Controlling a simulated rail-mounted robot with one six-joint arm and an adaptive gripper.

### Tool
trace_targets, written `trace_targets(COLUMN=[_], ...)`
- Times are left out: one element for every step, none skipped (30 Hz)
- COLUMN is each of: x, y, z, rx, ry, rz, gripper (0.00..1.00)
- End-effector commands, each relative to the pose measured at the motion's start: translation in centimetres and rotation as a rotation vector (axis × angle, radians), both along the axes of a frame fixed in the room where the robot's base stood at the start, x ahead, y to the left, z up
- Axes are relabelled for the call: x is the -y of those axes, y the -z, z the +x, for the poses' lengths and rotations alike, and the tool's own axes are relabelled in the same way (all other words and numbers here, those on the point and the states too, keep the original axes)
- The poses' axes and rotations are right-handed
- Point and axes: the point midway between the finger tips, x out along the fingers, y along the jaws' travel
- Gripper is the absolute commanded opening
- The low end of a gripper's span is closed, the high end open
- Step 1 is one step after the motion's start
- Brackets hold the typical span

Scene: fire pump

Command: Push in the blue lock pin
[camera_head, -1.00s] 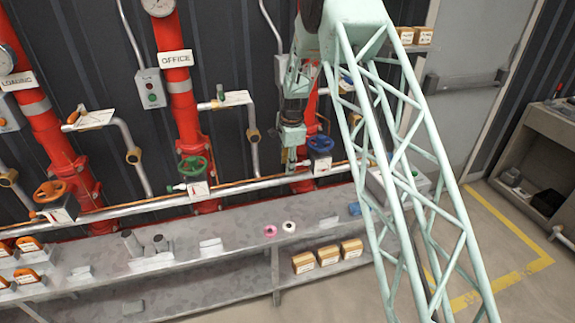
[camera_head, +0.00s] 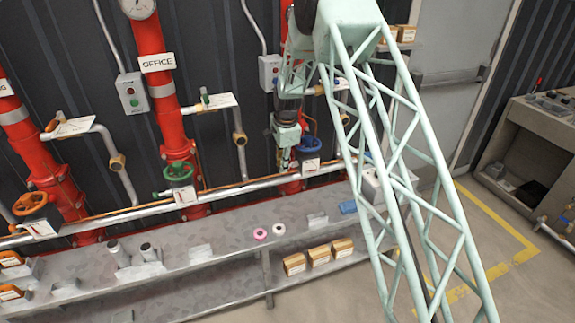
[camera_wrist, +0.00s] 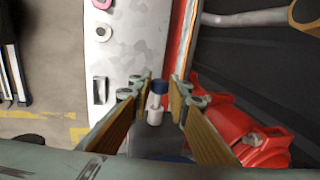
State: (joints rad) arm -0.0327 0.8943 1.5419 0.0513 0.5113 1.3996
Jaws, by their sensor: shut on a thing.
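The blue lock pin (camera_wrist: 157,92), with a blue cap and a pale shaft, shows between my fingers in the wrist view. My gripper (camera_wrist: 161,80) is shut on it, with one finger on each side. In the head view my gripper (camera_head: 284,158) points down just left of the blue valve wheel (camera_head: 309,146), in front of the right red pipe. The pin itself is too small to make out there. A bit of dark blue at the bottom of the wrist view is mostly hidden.
A horizontal silver pipe (camera_head: 235,186) runs behind the grey bench (camera_head: 215,270). A green valve wheel (camera_head: 178,172) and an orange one (camera_head: 30,204) stand to the left. Pink (camera_head: 260,234) and white (camera_head: 278,229) rings lie on the bench. A red pipe flange (camera_wrist: 240,125) is close to my right finger.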

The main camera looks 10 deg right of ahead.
Motion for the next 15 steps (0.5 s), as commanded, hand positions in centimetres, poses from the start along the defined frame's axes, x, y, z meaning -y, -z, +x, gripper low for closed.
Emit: trace_targets(x=[-0.45,-0.59,-0.71,-0.74,-0.74,-0.71,-0.67,-0.65,-0.62,-0.61,-0.59,-0.58,-0.57,-0.57,-0.58], y=[-0.01,-0.02,-0.01,-0.01,-0.01,-0.02,-0.02,-0.02,-0.02,-0.02,-0.02,-0.02,-0.02,-0.02,-0.02], z=[0.04,0.04,0.04,0.04,0.05,0.06,0.06,0.07,0.07,0.07,0.07,0.08,0.08,0.08,0.07], rx=[0.000,0.000,0.000,0.000,0.001,0.001,0.001,0.001,0.001,0.001,0.001,0.001,0.001,0.001,0.001], ry=[-0.007,-0.009,-0.012,-0.013,-0.013,-0.013,-0.013,-0.012,-0.012,-0.012,-0.012,-0.012,-0.012,-0.012,-0.012], rz=[0.000,0.000,0.000,-0.001,0.000,0.000,0.000,0.000,0.000,0.000,0.000,-0.001,0.000,0.000,0.000], gripper=[0.00,0.00,0.00,0.00,0.00,0.00,0.00,0.00,0.00,0.00,0.00,0.17,0.20,0.22,0.26])
